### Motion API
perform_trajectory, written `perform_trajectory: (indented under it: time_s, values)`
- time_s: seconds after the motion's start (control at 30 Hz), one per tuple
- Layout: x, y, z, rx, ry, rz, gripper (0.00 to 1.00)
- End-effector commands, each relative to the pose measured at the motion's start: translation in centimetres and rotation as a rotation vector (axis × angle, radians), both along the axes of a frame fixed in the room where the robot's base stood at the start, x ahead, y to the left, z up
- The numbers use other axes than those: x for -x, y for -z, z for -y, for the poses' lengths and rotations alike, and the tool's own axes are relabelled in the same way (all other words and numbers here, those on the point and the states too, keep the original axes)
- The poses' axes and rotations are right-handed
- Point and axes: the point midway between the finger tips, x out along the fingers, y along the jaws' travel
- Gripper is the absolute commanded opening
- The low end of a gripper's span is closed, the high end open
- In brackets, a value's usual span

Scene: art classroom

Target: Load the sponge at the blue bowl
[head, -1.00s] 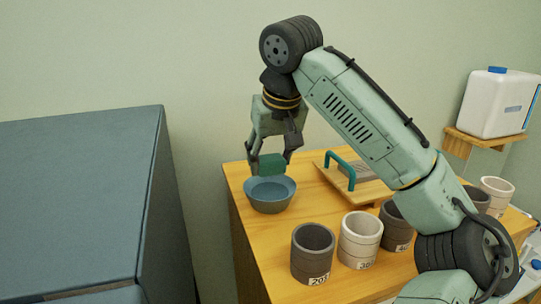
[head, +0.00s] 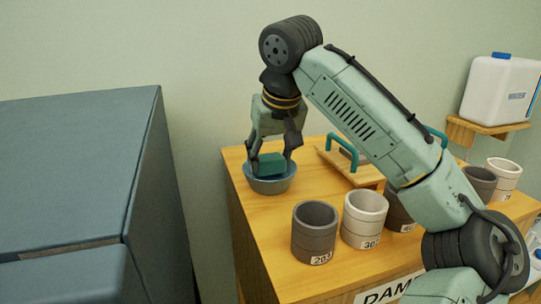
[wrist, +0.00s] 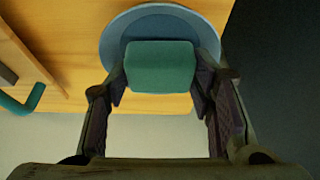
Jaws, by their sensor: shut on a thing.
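The green sponge (head: 271,164) is held between the fingers of my gripper (head: 271,162), which is shut on it. The blue bowl (head: 270,185) stands on the wooden table near its far left corner. The sponge is at the bowl's mouth, with its lower part hidden behind the near rim. In the wrist view, the sponge (wrist: 160,66) lies over the bowl (wrist: 120,38), and my gripper's fingers (wrist: 160,85) flank it. I cannot tell whether the sponge touches the bowl's floor.
Several dark and pale cups, including a dark one (head: 315,232) and a pale one (head: 363,219), stand in a row along the table (head: 268,240). A board with a teal handle (head: 343,150) lies right of the bowl. A blue-grey cabinet (head: 75,180) stands at left.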

Motion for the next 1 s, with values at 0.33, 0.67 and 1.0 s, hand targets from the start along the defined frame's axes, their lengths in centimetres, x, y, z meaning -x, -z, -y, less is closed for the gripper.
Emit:
perform_trajectory:
  time_s: [0.33,0.67,1.0]
  values:
    - [0.0,0.2,0.0,0.0,0.0,0.0,0.27]
    - [0.0,0.6,0.0,0.0,0.0,0.001,0.27]
    - [0.0,1.0,0.0,0.0,0.0,0.0,0.27]
